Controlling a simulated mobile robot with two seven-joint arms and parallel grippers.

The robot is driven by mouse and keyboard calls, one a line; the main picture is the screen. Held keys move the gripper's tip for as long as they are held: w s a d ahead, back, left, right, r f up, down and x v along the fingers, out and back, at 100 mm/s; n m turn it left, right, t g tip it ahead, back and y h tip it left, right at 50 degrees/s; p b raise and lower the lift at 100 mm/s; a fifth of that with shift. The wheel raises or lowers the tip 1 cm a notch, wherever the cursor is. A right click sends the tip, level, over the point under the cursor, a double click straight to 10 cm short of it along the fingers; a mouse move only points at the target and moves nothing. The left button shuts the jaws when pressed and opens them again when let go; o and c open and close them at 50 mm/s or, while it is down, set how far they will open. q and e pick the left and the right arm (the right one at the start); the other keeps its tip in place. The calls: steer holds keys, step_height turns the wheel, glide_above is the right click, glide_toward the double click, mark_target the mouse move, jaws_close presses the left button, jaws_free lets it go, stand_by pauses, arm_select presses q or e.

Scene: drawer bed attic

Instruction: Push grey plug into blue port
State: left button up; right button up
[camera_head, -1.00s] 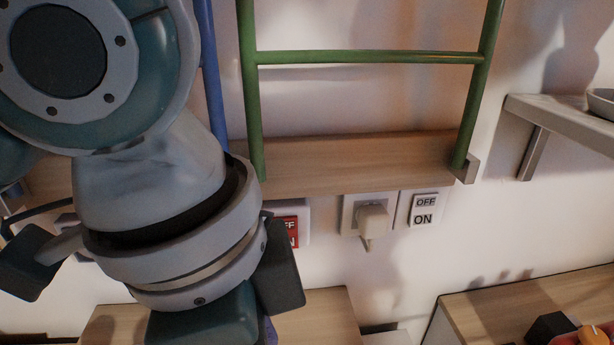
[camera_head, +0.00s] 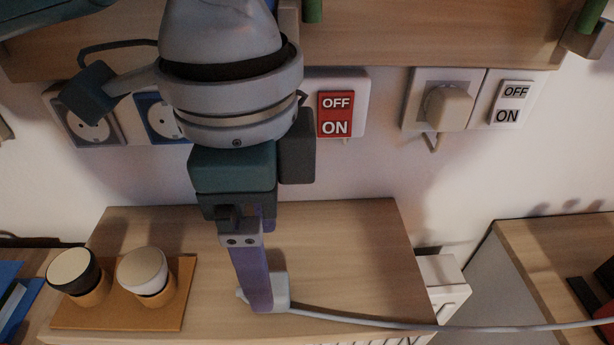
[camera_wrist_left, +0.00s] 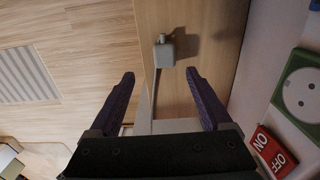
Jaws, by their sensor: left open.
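The grey plug (camera_head: 280,290) lies on the wooden surface, partly hidden behind my purple finger in the head view. In the left wrist view the grey plug (camera_wrist_left: 165,52) lies just beyond my fingertips, roughly in line with the gap. My left gripper (camera_head: 260,304) points down, open and empty; both fingers of the gripper (camera_wrist_left: 160,73) show apart in the wrist view. The blue port (camera_head: 162,117) is on the wall, left of my wrist and partly covered by it. A blue corner of it (camera_wrist_left: 316,5) shows in the wrist view. My right gripper is out of view.
A red OFF/ON switch (camera_head: 336,114) and a socket with a beige plug (camera_head: 446,105) line the wall. A green-framed socket (camera_wrist_left: 301,85) shows in the wrist view. Two round-topped cups (camera_head: 145,272) stand on a tray at left. The plug's cable (camera_head: 400,325) trails right.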

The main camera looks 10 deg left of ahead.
arm_select(q)
steer(key=shift+f, duration=1.25)
steer(key=f, duration=0.1)
steer(key=f+b, duration=0.1)
steer(key=f, duration=0.2)
steer(key=shift+w+a+f+b, duration=0.15)
steer(key=shift+w+a+b, duration=0.1)
steer(key=shift+w+b, duration=0.1)
steer(key=shift+f, duration=0.45)
steer(key=shift+c, duration=0.2)
jaws_close()
steer(key=shift+r, duration=0.1)
step_height(320, 180, up, 20)
steer(key=p, duration=0.4)
